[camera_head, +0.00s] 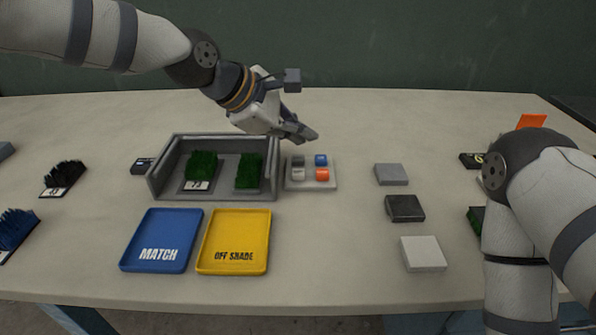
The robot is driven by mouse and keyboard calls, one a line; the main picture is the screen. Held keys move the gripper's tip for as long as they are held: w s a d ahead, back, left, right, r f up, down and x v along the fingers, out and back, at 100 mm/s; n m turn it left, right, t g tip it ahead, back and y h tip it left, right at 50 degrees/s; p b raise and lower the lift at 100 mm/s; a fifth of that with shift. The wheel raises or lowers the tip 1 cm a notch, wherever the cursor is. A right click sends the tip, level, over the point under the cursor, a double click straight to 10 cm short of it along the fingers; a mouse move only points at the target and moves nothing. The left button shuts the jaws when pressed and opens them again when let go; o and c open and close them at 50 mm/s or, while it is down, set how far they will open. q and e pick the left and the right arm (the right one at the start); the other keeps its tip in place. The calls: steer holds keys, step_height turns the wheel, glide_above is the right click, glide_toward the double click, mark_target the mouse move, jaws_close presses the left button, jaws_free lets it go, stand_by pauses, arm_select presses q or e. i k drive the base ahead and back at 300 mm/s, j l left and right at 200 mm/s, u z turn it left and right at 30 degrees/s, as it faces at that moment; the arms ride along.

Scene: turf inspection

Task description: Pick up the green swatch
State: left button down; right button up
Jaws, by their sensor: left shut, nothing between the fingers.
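Two dark green turf pieces sit in the grey open-fronted box. The left piece (201,166) has a white number label at its front; the right piece (249,171) shows no label. Another green piece (476,217) shows at the far right, partly hidden by my right arm. Which of these is the green swatch, I cannot tell. My left gripper (306,134) is shut and empty, above and to the right of the grey box (216,197), behind the small button panel. My right arm is at the right edge, and its gripper is out of view.
A blue MATCH tray (158,225) and a yellow OFF SHADE tray (238,225) lie empty in front of the box. The button panel (310,184) stands beside it. Grey (391,174), black (404,208) and white (422,254) blocks lie right of centre. Black bristles (64,174) are at left.

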mark_target(200, 171)
steer(key=k, duration=1)
